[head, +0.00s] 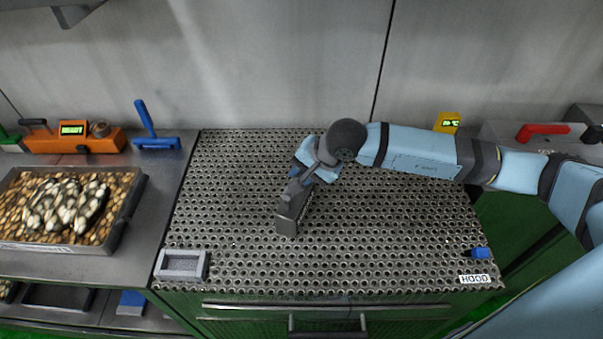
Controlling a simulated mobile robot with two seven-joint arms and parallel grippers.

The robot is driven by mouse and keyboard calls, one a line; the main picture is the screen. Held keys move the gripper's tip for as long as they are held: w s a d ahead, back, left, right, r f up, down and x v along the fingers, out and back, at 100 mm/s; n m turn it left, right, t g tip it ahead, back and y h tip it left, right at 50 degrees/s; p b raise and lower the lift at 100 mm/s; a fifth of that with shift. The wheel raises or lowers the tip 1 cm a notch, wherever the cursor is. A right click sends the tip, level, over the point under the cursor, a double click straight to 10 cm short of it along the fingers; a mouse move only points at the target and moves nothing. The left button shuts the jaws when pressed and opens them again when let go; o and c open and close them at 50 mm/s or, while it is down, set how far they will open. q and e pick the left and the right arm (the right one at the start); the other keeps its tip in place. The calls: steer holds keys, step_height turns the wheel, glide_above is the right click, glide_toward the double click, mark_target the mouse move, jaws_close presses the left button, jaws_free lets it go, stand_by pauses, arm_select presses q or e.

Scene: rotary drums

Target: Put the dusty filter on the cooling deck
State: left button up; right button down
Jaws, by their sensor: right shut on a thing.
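My right gripper (299,183) is shut on a dull grey-brown, flat boxy filter (290,216) over the middle of the perforated metal cooling deck (400,235). The filter is held on edge, tilted. I cannot tell whether its lower edge touches the deck. Its upper part is partly hidden by the gripper. A second, lighter grey framed filter with a mesh face (181,265) lies flat at the deck's front left corner. My left gripper is not in view.
A tray of pale and brown pieces (125,217) stands on the left counter, with an orange device (74,138) and blue-handled tool (151,130) behind. A blue knob (478,253) and HOOD label (474,279) are at front right. Much deck is clear.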

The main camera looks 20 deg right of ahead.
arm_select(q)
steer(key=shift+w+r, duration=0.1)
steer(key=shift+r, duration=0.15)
arm_select(e)
steer(key=shift+f, duration=0.5)
steer(key=shift+f, duration=0.15)
steer(key=c, duration=1)
jaws_free()
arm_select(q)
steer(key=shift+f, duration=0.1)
